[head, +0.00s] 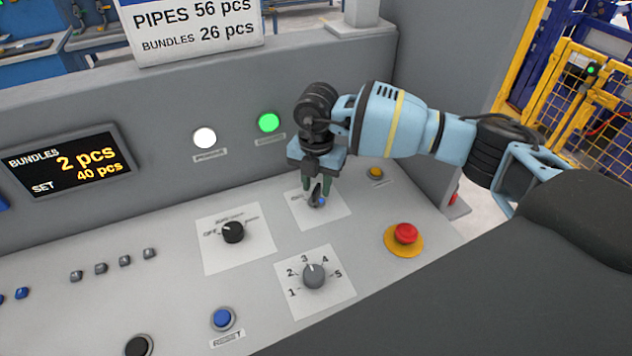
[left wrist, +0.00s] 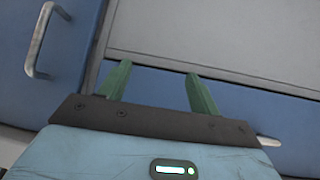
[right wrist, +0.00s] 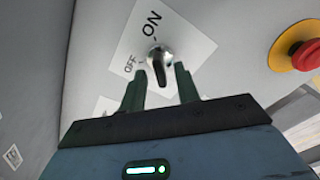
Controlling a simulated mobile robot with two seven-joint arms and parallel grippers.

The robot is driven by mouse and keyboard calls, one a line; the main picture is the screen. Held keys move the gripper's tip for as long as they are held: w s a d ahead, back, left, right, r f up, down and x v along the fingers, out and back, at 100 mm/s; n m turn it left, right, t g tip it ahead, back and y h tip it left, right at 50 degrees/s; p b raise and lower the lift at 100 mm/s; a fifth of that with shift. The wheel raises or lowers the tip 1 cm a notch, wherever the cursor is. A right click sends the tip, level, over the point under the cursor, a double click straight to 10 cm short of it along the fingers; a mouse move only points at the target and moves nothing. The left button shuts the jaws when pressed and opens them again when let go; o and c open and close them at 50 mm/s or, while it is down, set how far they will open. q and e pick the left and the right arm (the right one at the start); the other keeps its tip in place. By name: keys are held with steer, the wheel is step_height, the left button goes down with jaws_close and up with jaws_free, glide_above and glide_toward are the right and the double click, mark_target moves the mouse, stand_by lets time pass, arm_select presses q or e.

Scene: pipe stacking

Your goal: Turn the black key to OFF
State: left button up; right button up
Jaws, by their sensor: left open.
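The black key (right wrist: 161,74) sits in a round metal switch on a white plate marked ON and OFF (right wrist: 183,35). In the head view the key (head: 316,195) is under my right gripper (head: 316,188), partly hidden by it. In the right wrist view my right gripper (right wrist: 160,72) has its green fingers partly apart, one on each side of the key, with small gaps showing. Which mark the key points to is hard to tell. My left gripper (left wrist: 158,72) is open and empty, away from the panel and outside the head view.
A red emergency button (head: 405,233) on a yellow base lies right of the key. A yellow button (head: 375,173) is behind it. A numbered knob (head: 314,275) and a black selector (head: 233,232) stand nearby. A green lamp (head: 268,122) is lit on the rear panel.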

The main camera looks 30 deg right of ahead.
jaws_close()
stand_by(0.5)
steer(key=n, duration=1.3)
steer(key=shift+n, duration=2.4)
